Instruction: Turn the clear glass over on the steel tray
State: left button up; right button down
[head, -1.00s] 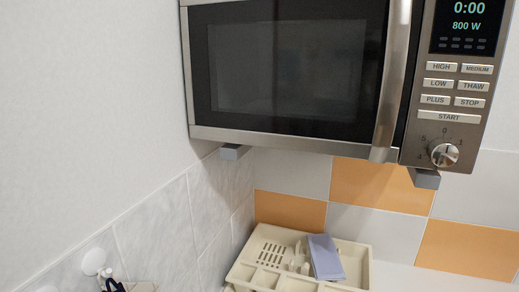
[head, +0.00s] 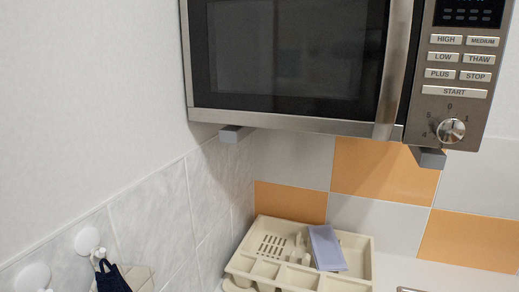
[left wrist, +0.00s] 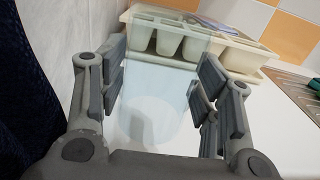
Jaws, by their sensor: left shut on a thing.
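My left gripper (left wrist: 163,95) shows in the left wrist view, with its fingers shut on the clear glass (left wrist: 158,85). The glass is see-through and pale, with a rounded end low in the picture. I cannot tell surely which end is its mouth. A grooved steel surface (left wrist: 298,88), which may be the steel tray, shows at the right edge of that view, apart from the glass. Neither gripper shows in the head view.
A cream cutlery tray (head: 262,267) with a lilac cloth or packet (head: 325,249) stands in the corner, beyond my gripper in the wrist view. A microwave (head: 295,60) hangs above. Wall hooks (head: 87,240) with dark cloth (head: 110,278) are at left. White worktop (left wrist: 270,130) is clear.

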pick_arm(q)
jog(key=shift+f+b, duration=2.4)
jog(key=shift+f, duration=0.15)
jog(key=o, duration=1.1)
